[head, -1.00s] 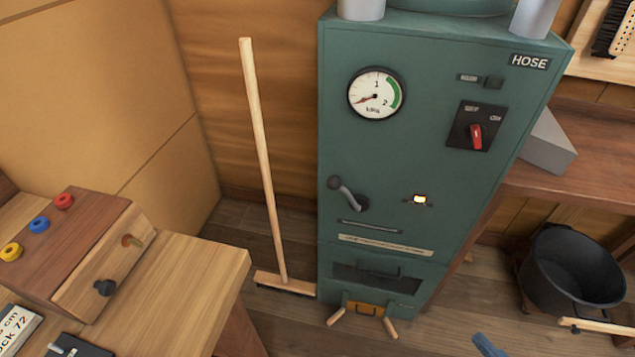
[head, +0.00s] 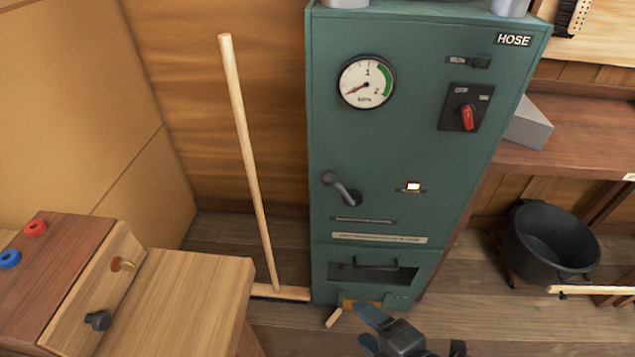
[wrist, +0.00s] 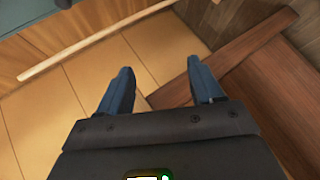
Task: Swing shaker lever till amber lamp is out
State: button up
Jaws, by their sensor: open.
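The shaker lever (head: 341,188) is a dark grey handle with a rounded end, on the front of the green cabinet (head: 330,130). It slants from its pivot at lower right up to the left. The lamp (head: 414,187) is a small window right of the lever and shows bright pale yellow, so it looks lit. My gripper (head: 368,325) is low at the bottom of the head view, in front of the cabinet's foot and well apart from the lever. In the wrist view its blue fingers (wrist: 158,68) are apart with nothing between them.
A gauge (head: 367,81) and a red switch (head: 467,118) are on the cabinet. A broom (head: 250,160) leans to its left. A wooden bench (head: 190,290) stands at lower left. A black tub (head: 550,240) is on the floor at right. The floor before the cabinet is partly clear.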

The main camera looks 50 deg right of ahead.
jog(key=w+d+f+n+h+b, duration=0.1)
jog(key=w+d+f+n+h, duration=0.2)
jog(key=w, duration=0.4)
jog(key=n+g+h+b, duration=0.3)
jog(key=n+h, duration=0.6)
jog(key=h, duration=0.1)
send_near(327, 185)
jog(key=x, duration=0.4)
jog(key=shift+w+d+f, duration=0.2)
jog(key=x, duration=0.7)
jog(key=shift+d+r, duration=0.1)
jog(key=shift+d, duration=0.2)
grip_shut()
